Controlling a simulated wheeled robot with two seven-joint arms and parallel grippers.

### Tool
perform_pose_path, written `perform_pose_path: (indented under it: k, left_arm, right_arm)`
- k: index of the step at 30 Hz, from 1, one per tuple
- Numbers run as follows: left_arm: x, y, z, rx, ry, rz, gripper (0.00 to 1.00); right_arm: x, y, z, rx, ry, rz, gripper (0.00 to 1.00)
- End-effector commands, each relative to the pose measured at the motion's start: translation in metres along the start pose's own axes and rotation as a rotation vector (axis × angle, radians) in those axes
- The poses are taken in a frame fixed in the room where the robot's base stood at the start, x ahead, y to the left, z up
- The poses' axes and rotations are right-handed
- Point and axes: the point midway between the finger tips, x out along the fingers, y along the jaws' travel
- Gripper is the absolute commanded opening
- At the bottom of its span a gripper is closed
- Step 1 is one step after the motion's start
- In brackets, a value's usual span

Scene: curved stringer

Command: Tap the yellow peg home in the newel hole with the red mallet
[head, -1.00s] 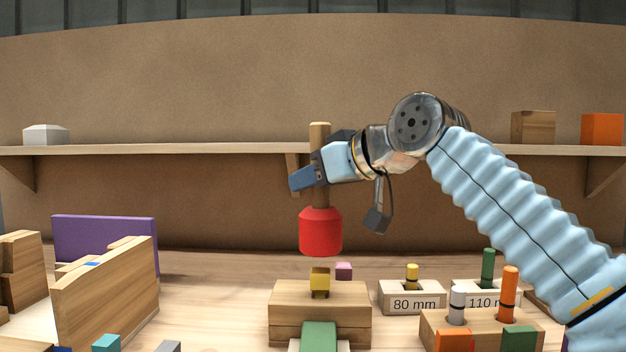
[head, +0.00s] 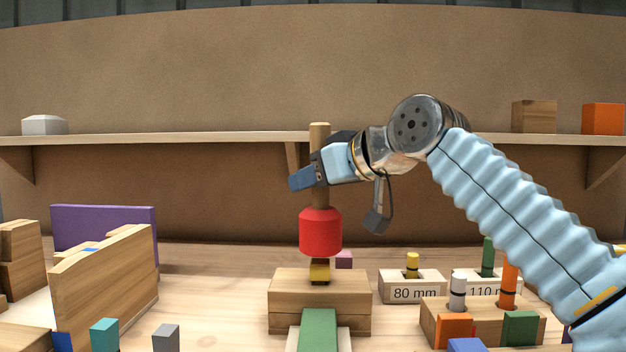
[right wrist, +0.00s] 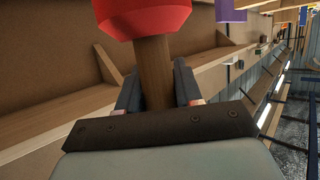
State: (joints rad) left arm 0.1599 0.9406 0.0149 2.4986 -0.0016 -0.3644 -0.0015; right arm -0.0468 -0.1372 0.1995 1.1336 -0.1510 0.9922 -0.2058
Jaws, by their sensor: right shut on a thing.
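The red mallet (head: 320,232) hangs head down, its wooden handle upright. My right gripper (head: 304,179) is shut on the handle; the right wrist view also shows the handle between the fingers (right wrist: 158,88) and the red head (right wrist: 143,14). The yellow peg (head: 320,274) stands in the top of the wooden newel block (head: 345,287), directly below the mallet head. The head's lower edge meets the peg's shaded top in the picture; I cannot tell whether they touch. The hole itself is hidden. My left gripper is not in view.
A green block (head: 318,330) lies in front of the newel. To the right stand a peg rack (head: 437,320) and a block labelled 80 mm (head: 413,293). Wooden and purple (head: 105,222) boards stand at left. A shelf (head: 230,139) runs along the back wall.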

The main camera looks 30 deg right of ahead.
Motion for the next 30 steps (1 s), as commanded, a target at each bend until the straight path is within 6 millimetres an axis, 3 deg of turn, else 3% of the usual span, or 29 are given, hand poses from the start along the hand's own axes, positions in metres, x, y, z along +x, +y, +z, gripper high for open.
perform_pose_path:
  k: [1,4,16,24,25,30]
  left_arm:
    - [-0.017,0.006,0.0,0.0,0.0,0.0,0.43]
    - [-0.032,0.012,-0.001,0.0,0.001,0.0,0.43]
    - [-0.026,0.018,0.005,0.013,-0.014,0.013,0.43]
    - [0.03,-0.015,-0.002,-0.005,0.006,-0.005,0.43]
    - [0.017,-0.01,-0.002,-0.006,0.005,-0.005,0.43]
    - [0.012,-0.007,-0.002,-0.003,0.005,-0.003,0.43]
  right_arm:
    - [-0.007,0.0,-0.018,0.0,0.003,0.0,0.0]
    - [-0.012,0.0,-0.032,0.0,0.002,0.0,0.0]
    - [-0.011,0.0,-0.029,0.0,0.002,0.0,0.0]
    - [0.013,-0.001,0.037,0.0,0.002,-0.001,0.0]
    - [0.008,-0.001,0.024,0.0,0.003,-0.001,0.0]
    - [0.007,0.0,0.019,0.0,0.0,-0.001,0.0]
